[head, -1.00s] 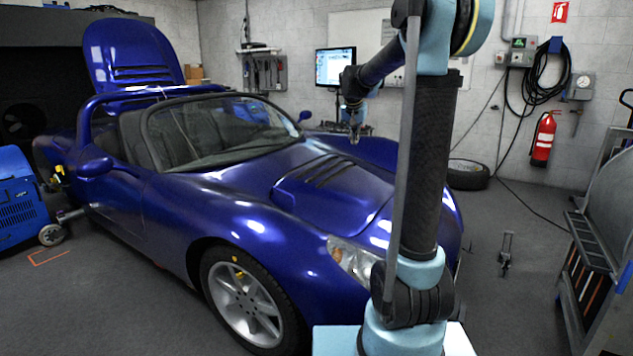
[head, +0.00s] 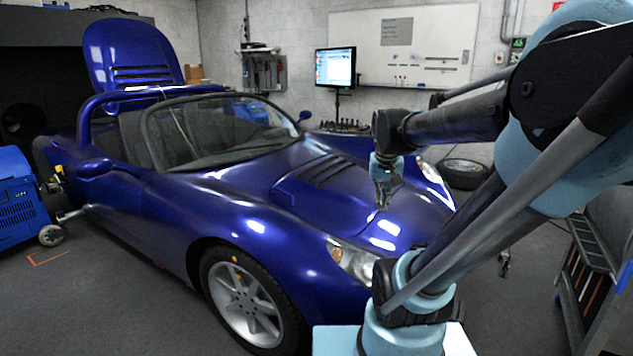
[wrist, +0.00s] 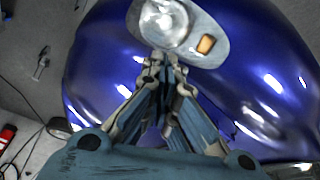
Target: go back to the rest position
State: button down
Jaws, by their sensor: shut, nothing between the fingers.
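My gripper (head: 384,205) hangs from my arm over the front of the blue car (head: 165,225), pointing down, with its tips above or in front of the bonnet; the exact gap cannot be told. In the wrist view my gripper (wrist: 163,60) has its fingertips together, shut with nothing in them. The car's headlight (wrist: 170,25) shows just beyond the tips there, and the headlight (head: 352,260) also shows in the head view. My arm covers part of the car's front right in the head view.
A ladder-like rack (head: 592,265) stands at the right. A tyre (head: 465,173) lies by the back wall. A monitor (head: 335,67) and a whiteboard (head: 400,45) are behind the car. A blue machine (head: 18,205) is at the left. The floor at front left is clear.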

jog(key=s+f+n+g, duration=0.1)
jog(key=s+f, duration=1)
jog(key=s, duration=0.2)
jog(key=shift+s+a+f+n+y, duration=0.2)
jog(key=shift+s+n+y, duration=0.1)
jog(key=shift+s+y, duration=0.1)
